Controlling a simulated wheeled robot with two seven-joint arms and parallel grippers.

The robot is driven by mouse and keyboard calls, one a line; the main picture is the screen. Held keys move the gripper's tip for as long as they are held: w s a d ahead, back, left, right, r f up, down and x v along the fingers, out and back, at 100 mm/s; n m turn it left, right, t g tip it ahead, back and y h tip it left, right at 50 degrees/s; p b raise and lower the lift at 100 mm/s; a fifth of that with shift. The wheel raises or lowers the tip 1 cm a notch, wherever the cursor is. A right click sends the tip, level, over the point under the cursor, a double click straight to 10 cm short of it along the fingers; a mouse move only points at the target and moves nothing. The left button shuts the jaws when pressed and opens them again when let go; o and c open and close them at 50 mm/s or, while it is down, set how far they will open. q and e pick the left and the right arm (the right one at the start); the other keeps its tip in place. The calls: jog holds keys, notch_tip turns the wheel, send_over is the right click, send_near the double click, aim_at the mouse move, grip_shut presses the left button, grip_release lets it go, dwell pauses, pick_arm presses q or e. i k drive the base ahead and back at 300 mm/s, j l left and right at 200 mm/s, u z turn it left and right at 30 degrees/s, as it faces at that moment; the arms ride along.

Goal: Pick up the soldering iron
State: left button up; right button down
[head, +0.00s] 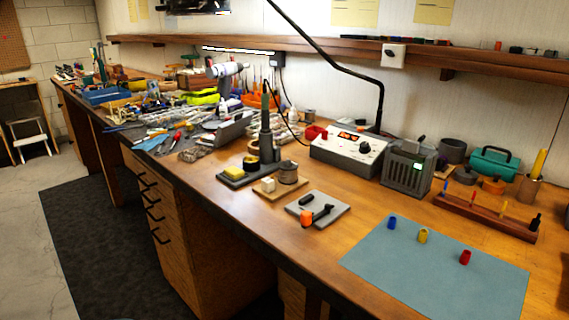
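What looks like the soldering iron (265,101) stands upright, with a greenish upper part, in a dark holder (266,145) in the middle of the workbench (208,184). Its lower part is hidden in the holder. A dark cable runs near its top. The holder is behind a small base with a yellow pad (250,163). A white soldering station (347,149) with a lit red display stands to its right. Neither of my grippers shows in the head view.
A grey plate (330,207) with small black and orange items lies in front. A small tin (288,173) and a white block (268,184) stand near the holder. Tools clutter the bench to the left. A blue mat (430,275) with small coloured pieces lies right. A lamp arm (340,65) rises behind.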

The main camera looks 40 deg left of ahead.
aim_at(266, 129)
jog(key=u, duration=1.7)
jog(key=j, duration=0.1)
